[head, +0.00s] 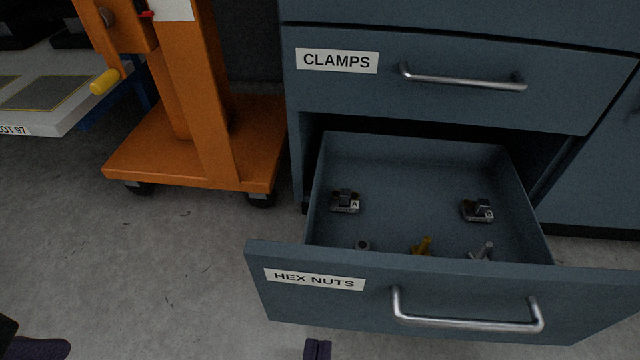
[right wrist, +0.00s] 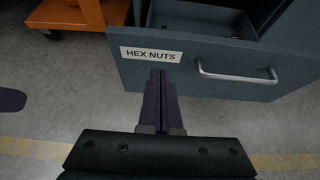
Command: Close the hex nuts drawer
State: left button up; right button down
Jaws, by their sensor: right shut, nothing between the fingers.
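The hex nuts drawer (head: 475,272) is pulled well out of a blue-grey cabinet, with its inside showing. Its front carries a HEX NUTS label (head: 314,279) and a silver bar handle (head: 467,325). The label also shows in the right wrist view (right wrist: 151,54), with the handle (right wrist: 237,76) to its right. My right gripper (head: 318,343) is shut and empty, in front of the drawer face. In the right wrist view its fingertips (right wrist: 158,74) overlap the face just below the label; contact is unclear. My left gripper (head: 40,348) shows only partly at the bottom left.
The drawer holds two small dark blocks (head: 345,202) (head: 477,210), a yellow piece (head: 422,246) and grey pieces. The CLAMPS drawer (head: 450,112) above is shut. An orange wheeled stand (head: 190,165) is left of the cabinet. Bare floor (head: 150,270) lies left of the drawer.

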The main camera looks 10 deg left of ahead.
aim_at(329, 267)
jog(key=b+x, duration=0.1)
jog(key=x, duration=0.1)
jog(key=b+x, duration=0.2)
jog(key=x, duration=0.1)
jog(key=r+b+x, duration=0.1)
jog(key=x, duration=0.2)
jog(key=shift+w+a+f, duration=0.1)
jog(key=shift+w, duration=0.25)
jog(key=shift+w+b, duration=0.45)
jog(key=shift+w, duration=0.25)
jog(key=shift+r, duration=0.2)
